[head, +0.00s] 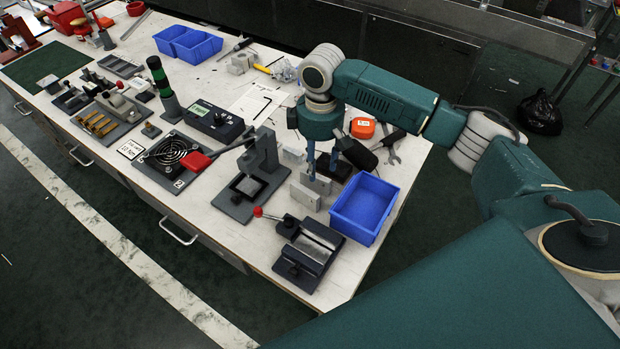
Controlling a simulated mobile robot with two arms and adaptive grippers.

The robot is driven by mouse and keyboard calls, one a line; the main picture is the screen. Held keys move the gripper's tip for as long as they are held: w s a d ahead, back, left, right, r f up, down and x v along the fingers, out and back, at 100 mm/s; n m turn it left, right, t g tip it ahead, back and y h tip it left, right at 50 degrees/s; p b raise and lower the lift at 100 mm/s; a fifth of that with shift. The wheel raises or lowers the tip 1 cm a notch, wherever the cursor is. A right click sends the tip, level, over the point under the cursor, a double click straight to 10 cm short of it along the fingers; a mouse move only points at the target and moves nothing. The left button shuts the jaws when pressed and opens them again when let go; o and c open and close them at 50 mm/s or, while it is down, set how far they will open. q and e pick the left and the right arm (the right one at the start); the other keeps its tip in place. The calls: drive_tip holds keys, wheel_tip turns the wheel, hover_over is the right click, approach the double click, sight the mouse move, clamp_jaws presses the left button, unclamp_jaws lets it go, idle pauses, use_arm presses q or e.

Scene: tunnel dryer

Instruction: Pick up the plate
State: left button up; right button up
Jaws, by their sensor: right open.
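Another grey piece (292,157) is to the left of the gripper. I cannot tell which of these is the task's plate, nor whether the fingertips touch one. The fingers and the gripper body partly cover this spot. My left gripper is not in view.
A blue bin (364,212) stands right of the plates. An orange tape measure (362,128) and wrench (391,150) lie behind.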

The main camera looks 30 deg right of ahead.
drive_tip(key=shift+s+d+f, duration=0.15)
drive_tip(key=shift+f, duration=1.1)
drive_tip(key=f, duration=0.3)
drive_tip(key=w+f+p, duration=0.1)
drive_tip(key=shift+a+f, duration=0.2)
drive_tip(key=shift+a, duration=0.1)
drive_tip(key=shift+f, duration=0.35)
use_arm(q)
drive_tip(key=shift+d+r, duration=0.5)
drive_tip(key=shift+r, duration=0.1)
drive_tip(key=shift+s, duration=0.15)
use_arm(e)
drive_tip(key=shift+c, duration=0.5)
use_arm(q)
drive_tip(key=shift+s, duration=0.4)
use_arm(e)
clamp_jaws()
